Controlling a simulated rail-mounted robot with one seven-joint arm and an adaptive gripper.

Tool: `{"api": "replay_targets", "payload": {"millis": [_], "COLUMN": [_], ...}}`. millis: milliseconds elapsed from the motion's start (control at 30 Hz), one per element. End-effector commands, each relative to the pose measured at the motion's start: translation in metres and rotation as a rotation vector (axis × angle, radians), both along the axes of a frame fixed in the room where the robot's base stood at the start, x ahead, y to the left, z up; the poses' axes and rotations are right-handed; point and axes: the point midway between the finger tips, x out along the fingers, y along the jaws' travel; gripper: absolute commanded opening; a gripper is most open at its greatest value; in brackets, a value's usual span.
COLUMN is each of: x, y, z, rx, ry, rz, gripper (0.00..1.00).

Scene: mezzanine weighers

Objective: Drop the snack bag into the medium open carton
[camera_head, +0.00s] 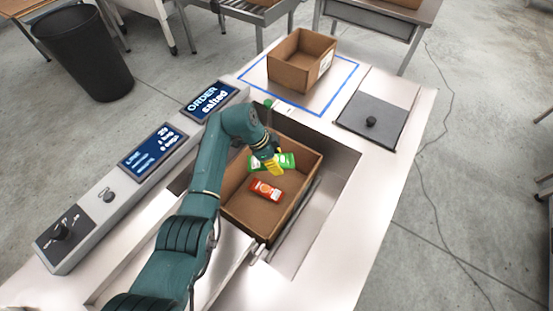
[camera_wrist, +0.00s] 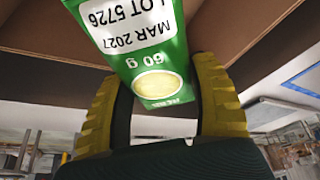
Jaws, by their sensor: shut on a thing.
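My gripper (camera_head: 272,166) is shut on a green snack bag (camera_head: 287,160). In the wrist view the bag (camera_wrist: 135,40) sits between the yellow fingers, its label reading "60 g", "MAR 2027" and "LOT 5726". In the head view the bag overlaps the far part of a brown open carton (camera_head: 257,226) set in the table recess. I cannot tell how high it is above that carton's floor. A red-orange snack bag (camera_head: 267,191) lies inside the carton. Another brown open carton (camera_head: 289,76) stands at the back inside a blue outline. No carton's size is marked legibly.
A display (camera_head: 209,99) reads "ORDER salted"; a second screen (camera_head: 153,150) stands beside it. The table's right front is clear.

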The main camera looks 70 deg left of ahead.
Motion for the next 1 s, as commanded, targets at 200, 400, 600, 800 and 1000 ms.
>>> {"api": "replay_targets", "payload": {"millis": [200,400,600,800,1000], "x": [0.001,0.001,0.001,0.0,-0.003], "y": [0.0,0.0,0.0,0.0,0.002], "z": [-0.025,-0.024,-0.024,-0.024,-0.015], "rx": [0.003,0.003,0.002,0.002,0.004], "ry": [-0.002,-0.001,-0.001,-0.001,-0.002], "rz": [0.0,0.0,0.001,0.001,0.002], "gripper": [0.26,0.26,0.92,0.92,0.92]}}
